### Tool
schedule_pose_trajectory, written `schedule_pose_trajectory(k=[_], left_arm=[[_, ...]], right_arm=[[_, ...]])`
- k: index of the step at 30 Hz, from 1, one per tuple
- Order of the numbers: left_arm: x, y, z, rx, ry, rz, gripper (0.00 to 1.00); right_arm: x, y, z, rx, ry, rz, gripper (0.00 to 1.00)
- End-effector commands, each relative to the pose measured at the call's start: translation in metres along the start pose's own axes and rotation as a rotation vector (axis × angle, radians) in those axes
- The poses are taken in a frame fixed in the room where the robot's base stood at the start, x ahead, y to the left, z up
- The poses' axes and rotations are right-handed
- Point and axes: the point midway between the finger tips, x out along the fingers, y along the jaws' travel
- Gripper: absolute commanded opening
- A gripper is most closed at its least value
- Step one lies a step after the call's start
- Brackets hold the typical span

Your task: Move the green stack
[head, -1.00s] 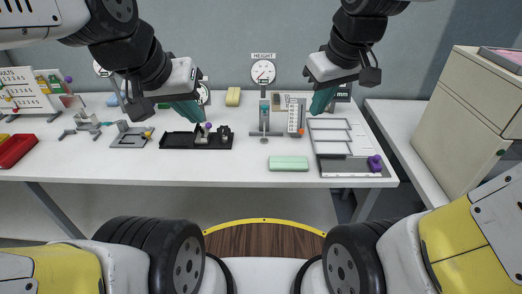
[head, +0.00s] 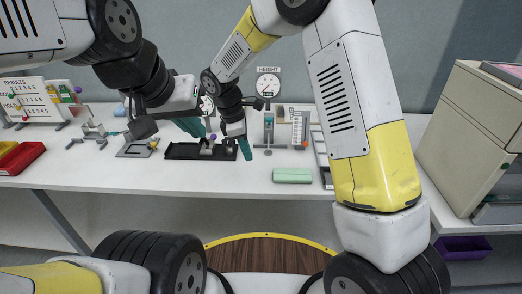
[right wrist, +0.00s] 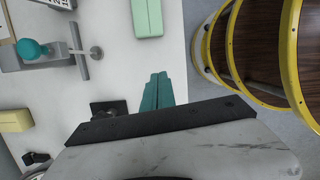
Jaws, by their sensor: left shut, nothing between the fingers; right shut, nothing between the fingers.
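The light green stack (head: 292,175) lies flat on the white table near its front edge, right of the middle in the head view. It also shows at the top of the right wrist view (right wrist: 147,17), cut off by the frame edge. My right gripper (head: 247,150) has its teal fingers pointing down, left of the green stack and apart from it. In the right wrist view its fingers (right wrist: 157,92) are together with nothing between them. My left gripper (head: 192,127) is shut and empty, up above the table, further left near the black tray.
A black tray (head: 185,152) with small parts stands behind and left of my right gripper. A grey stand (head: 268,140) and a height gauge (head: 268,87) are behind the green stack. A red bin (head: 20,158) is at far left. The front table strip is mostly clear.

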Motion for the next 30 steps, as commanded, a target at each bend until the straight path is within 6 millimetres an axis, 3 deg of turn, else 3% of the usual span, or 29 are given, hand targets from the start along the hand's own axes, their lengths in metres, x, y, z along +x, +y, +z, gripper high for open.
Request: schedule_pose_trajectory(k=[14,21,30], left_arm=[[0.0,0.0,0.0,0.0,0.0,0.0,0.0],[0.0,0.0,0.0,0.0,0.0,0.0,0.0],[0.0,0.0,0.0,0.0,0.0,0.0,0.0]], right_arm=[[0.094,-0.002,0.001,0.003,-0.002,-0.005,0.0],[0.101,-0.001,0.033,0.007,0.001,-0.001,0.0],[0.103,-0.001,0.04,0.005,0.001,-0.001,0.0]])
